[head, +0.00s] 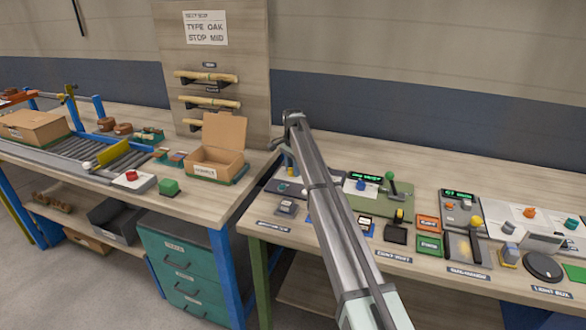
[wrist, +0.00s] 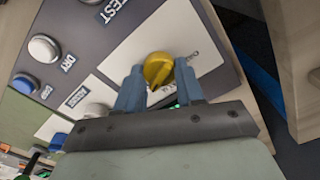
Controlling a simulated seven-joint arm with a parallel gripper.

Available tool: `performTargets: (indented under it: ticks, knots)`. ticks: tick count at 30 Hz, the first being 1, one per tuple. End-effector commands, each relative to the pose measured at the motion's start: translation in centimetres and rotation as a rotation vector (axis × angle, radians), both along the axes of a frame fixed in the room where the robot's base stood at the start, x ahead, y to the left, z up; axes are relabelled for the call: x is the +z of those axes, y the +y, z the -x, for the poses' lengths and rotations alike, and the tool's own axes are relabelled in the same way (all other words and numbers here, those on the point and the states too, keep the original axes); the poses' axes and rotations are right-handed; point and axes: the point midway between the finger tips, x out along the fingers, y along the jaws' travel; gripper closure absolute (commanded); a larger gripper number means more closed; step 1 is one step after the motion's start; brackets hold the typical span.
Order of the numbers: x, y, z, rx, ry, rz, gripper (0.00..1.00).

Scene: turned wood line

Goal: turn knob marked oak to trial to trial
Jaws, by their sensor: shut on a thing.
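A yellow knob (wrist: 158,68) stands on a white plate (wrist: 205,55) of a dark panel in the wrist view. My gripper (wrist: 158,84) has its two blue fingers on either side of the knob and is shut on it. The marks around the knob are too small or covered to read, so I cannot tell its setting. In the head view my gripper (head: 290,168) is down at the left end of the right bench, and the knob is not clearly seen there.
White buttons (wrist: 44,48) and lettered labels, one reading DRY, sit beside the plate. In the head view an open cardboard box (head: 216,160) stands left of my gripper. A green panel with a lever (head: 393,188) is to its right. A posted card (head: 205,27) reads TYPE OAK, STOP MID.

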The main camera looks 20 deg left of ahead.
Motion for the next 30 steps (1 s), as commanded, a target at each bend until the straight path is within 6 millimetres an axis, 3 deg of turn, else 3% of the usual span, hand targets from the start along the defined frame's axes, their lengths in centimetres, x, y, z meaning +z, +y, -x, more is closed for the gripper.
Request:
performTargets:
  ticks: [15,16,23,30]
  knots:
    - [-0.02,0.0,0.14,-0.018,0.004,0.0,0.93]
    - [-0.02,0.0,0.14,-0.018,0.003,0.001,0.6]
    - [-0.02,0.01,0.08,-0.017,0.001,0.0,0.38]
    - [0.03,0.01,0.04,-0.017,0.001,0.0,0.37]
